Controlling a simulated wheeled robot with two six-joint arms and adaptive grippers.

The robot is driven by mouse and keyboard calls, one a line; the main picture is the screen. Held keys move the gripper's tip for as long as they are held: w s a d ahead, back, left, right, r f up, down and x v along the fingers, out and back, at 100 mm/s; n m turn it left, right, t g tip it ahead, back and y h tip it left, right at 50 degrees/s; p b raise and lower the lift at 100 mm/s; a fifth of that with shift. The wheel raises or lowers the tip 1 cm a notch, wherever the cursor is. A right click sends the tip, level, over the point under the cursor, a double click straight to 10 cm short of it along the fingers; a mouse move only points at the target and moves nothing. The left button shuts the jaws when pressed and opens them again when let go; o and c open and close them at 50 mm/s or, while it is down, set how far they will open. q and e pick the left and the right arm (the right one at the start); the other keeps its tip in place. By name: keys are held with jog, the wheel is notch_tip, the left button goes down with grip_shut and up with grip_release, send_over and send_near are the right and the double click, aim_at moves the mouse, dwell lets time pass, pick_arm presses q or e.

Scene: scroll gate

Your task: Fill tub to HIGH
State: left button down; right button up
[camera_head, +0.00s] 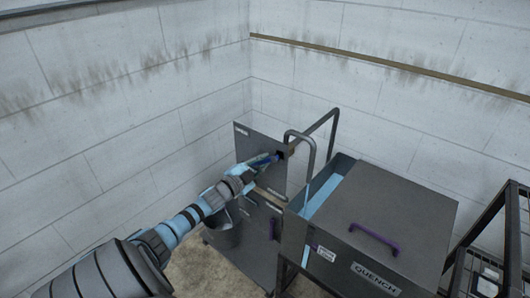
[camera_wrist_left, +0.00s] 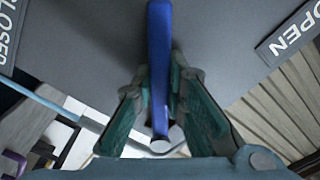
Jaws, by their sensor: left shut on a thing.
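My left gripper (camera_head: 262,163) reaches from the left to a grey panel (camera_head: 258,140) on the cabinet. In the left wrist view its two fingers are shut on a blue lever (camera_wrist_left: 159,60), one on each side. An OPEN sign (camera_wrist_left: 291,34) is right of the lever and a partly cut-off CLOSED sign (camera_wrist_left: 8,30) is left of it. The tub (camera_head: 375,278), labelled QUENCH, stands right of the panel. Light blue shows in the gap beside its grey lid (camera_head: 395,215). A label (camera_head: 325,253) is on its front; its text is too small to read.
A bent grey pipe (camera_head: 308,150) rises between panel and tub. A purple handle (camera_head: 374,238) is on the lid. A dark bucket (camera_head: 222,232) stands below my left arm. A dark metal rack (camera_head: 488,235) is at the right. Pale block walls stand behind.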

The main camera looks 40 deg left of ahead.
pick_arm(q)
jog(key=shift+a+r+m, duration=0.2)
jog(key=shift+m, duration=0.1)
dwell(0.4)
jog(key=c, duration=1.6)
grip_release()
jog(key=shift+s, duration=0.1)
jog(key=s+d, duration=0.1)
jog(key=s, duration=1.1)
jog(key=shift+w+d, duration=0.1)
